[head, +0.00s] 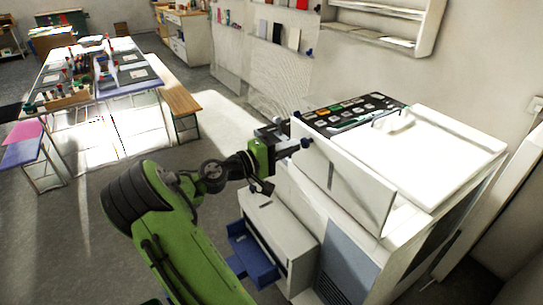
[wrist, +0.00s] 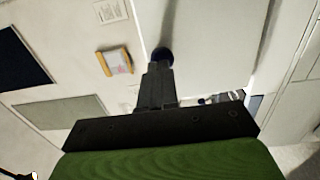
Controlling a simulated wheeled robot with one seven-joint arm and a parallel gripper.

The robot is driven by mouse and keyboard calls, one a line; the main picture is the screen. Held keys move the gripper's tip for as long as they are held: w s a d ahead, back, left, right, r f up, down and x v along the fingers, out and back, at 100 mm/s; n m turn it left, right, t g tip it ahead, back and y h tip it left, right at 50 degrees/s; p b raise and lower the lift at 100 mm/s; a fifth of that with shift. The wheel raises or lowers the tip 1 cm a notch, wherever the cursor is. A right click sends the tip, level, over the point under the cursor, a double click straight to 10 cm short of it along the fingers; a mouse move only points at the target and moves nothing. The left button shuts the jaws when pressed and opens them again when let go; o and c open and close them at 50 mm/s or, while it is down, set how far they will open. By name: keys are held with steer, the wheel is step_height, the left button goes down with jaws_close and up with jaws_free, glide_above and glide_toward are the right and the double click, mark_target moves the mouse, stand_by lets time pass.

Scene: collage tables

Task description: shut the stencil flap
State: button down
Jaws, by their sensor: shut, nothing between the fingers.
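The stencil flap (head: 350,182) looks like the white panel along the near edge of the white machine's top. It stands open, tilted up. A dark round knob (head: 306,143) shows by its left end; it also shows in the wrist view (wrist: 162,55). My gripper (head: 293,146) is shut and empty, its fingertips close to the knob. In the wrist view the shut fingers (wrist: 156,78) point at the knob, and the pale panel (wrist: 205,45) fills the area beyond. I cannot tell whether the fingers touch the knob.
The white machine (head: 440,150) has a dark button panel (head: 350,112) on top. A blue tray (head: 252,255) juts out low in front, under my arm. A wall shelf (head: 385,30) hangs behind.

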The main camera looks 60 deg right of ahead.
steer(key=shift+s+d, duration=0.25)
steer(key=shift+d, duration=0.15)
steer(key=shift+r, duration=0.1)
